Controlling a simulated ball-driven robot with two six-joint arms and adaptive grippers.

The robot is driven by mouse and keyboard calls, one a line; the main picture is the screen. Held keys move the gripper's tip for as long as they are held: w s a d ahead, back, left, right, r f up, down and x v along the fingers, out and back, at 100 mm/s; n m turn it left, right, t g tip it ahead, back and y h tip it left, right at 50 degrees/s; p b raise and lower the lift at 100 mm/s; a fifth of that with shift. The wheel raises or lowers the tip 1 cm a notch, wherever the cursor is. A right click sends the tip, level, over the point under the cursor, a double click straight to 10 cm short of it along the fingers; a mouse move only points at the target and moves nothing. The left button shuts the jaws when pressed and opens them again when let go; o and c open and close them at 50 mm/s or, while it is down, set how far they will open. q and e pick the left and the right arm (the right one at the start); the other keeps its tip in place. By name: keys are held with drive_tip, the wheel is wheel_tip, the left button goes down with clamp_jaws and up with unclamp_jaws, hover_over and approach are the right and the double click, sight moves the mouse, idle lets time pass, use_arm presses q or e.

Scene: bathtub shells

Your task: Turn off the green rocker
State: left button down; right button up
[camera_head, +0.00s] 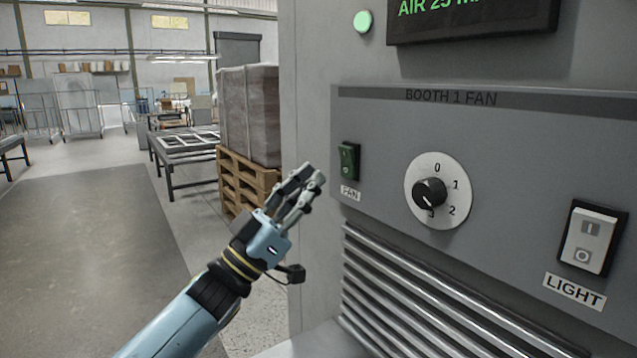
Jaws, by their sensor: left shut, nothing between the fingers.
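The green rocker (347,161) sits in a dark frame on the grey panel (510,140), above a small FAN label (350,193). Which side of the rocker is pressed in is too small to tell. My left gripper (312,178) is shut and empty. My right gripper is not in view.
A round dial (432,191) marked 0 to 3 and a white LIGHT rocker (590,240) share the panel. Louvres (420,300) lie below. A lit green lamp (363,21) and a display (470,18) are above. A wrapped pallet load (248,115) stands behind; open floor lies left.

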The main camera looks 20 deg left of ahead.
use_arm(q)
drive_tip(key=w+d+f+b+v, duration=0.1)
drive_tip(key=b+v, duration=0.2)
drive_tip(key=v, duration=0.6)
drive_tip(key=shift+s+a+f, duration=0.25)
drive_tip(key=shift+f, duration=0.3)
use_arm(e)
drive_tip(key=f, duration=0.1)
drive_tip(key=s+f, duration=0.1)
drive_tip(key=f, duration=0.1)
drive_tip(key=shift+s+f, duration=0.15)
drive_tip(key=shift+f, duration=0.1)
